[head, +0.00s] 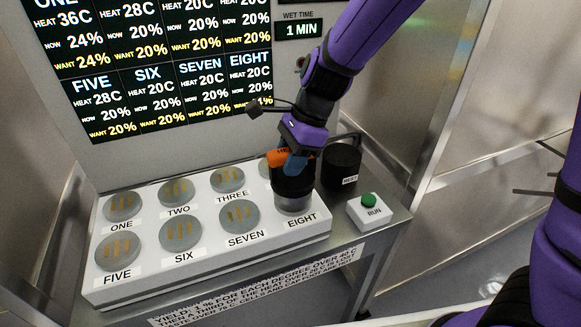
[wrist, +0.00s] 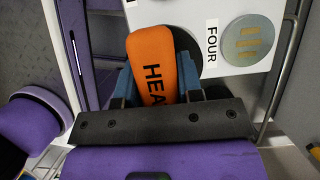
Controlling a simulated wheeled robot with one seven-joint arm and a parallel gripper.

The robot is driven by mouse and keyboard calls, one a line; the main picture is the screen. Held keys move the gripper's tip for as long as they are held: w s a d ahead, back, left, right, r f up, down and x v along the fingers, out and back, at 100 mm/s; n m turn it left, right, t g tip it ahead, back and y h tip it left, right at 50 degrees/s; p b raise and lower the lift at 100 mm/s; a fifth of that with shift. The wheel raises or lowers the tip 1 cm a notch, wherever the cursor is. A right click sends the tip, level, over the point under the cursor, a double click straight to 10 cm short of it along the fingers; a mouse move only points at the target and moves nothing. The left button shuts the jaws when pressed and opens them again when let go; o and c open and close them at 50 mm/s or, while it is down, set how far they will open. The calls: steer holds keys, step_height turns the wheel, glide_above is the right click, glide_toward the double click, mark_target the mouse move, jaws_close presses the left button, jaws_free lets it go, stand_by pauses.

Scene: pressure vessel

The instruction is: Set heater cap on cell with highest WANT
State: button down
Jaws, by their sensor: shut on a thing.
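The heater cap, a black cylinder (head: 294,186) with an orange handle lettered "HEA…" (wrist: 152,65), is in my gripper (head: 296,163). The blue fingers are shut on the handle, which also shows in the wrist view (wrist: 150,92). The cap is upright over cell EIGHT (head: 293,206), whose grey side shows below it; I cannot tell whether they touch. On the display (head: 165,70), ONE's WANT reads 24% and the other readable ones 20%. EIGHT's WANT is partly hidden by my wrist. Cell FOUR (wrist: 250,40) is bare.
Other grey cells stand on the white block (head: 205,262), including SEVEN (head: 239,216) and THREE (head: 227,180). The green RUN button (head: 369,200) is at right. Metal walls stand on both sides.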

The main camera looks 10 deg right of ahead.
steer(key=shift+w+d, duration=0.1)
steer(key=shift+w, duration=0.65)
steer(key=shift+f, duration=1.8)
steer(key=shift+f, duration=0.1)
steer(key=c, duration=0.8)
jaws_free()
